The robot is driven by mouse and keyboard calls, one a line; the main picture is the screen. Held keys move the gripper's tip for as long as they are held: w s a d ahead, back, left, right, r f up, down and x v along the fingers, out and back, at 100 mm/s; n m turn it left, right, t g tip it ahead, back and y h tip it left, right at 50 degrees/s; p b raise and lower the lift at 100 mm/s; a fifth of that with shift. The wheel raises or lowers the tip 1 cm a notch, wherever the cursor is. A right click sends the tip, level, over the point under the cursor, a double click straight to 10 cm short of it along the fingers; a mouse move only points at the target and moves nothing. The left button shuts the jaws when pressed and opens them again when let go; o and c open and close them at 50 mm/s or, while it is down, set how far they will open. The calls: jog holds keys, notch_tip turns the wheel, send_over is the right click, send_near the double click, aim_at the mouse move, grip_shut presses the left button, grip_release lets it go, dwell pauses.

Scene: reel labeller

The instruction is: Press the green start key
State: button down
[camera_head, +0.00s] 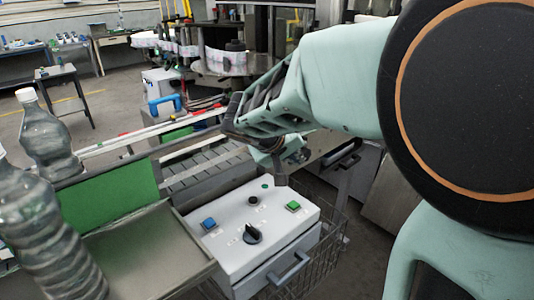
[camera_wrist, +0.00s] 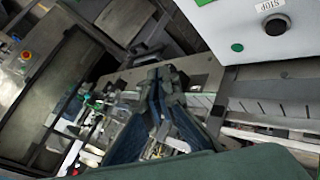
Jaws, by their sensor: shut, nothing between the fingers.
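The green start key (camera_head: 293,205) is a small square key on the right part of the top of a light grey control box (camera_head: 233,262). My gripper (camera_head: 280,178) is shut and empty, above the back edge of the box. It is behind the green key in the picture and apart from it. In the wrist view my gripper's fingers (camera_wrist: 155,105) point past the box, and a corner of the box (camera_wrist: 215,20) shows at the upper right.
The box also carries a blue key (camera_head: 208,224), a black rotary knob (camera_head: 252,234), a black button (camera_head: 253,200) labelled STOP in the wrist view, and a small round green spot (camera_head: 265,184). Bottles (camera_head: 47,140) stand left. A conveyor (camera_head: 205,170) runs behind.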

jog(key=shift+s+a+f+m+g+h, duration=0.15)
jog(key=shift+s+f+m+g, duration=0.05)
jog(key=shift+s+f+m, duration=0.25)
jog(key=shift+s+a+f+m+g+h, duration=0.1)
jog(key=shift+s+f+m+g+h, duration=0.15)
jog(key=shift+m, duration=0.3)
jog(key=shift+f, duration=0.1)
jog(key=b, duration=0.5)
send_over(292, 205)
notch_tip(292, 205, down, 7)
jog(key=shift+f, duration=0.2)
jog(key=shift+s+f+b, duration=0.1)
jog(key=shift+f+b, duration=0.55)
jog(key=shift+b, duration=0.05)
jog(key=shift+f+b, duration=0.85)
jog(key=shift+b, duration=0.65)
dwell(0.7)
jog(key=shift+r, duration=0.1)
dwell(0.4)
jog(key=shift+r+p, duration=0.35)
jog(key=shift+r, duration=0.45)
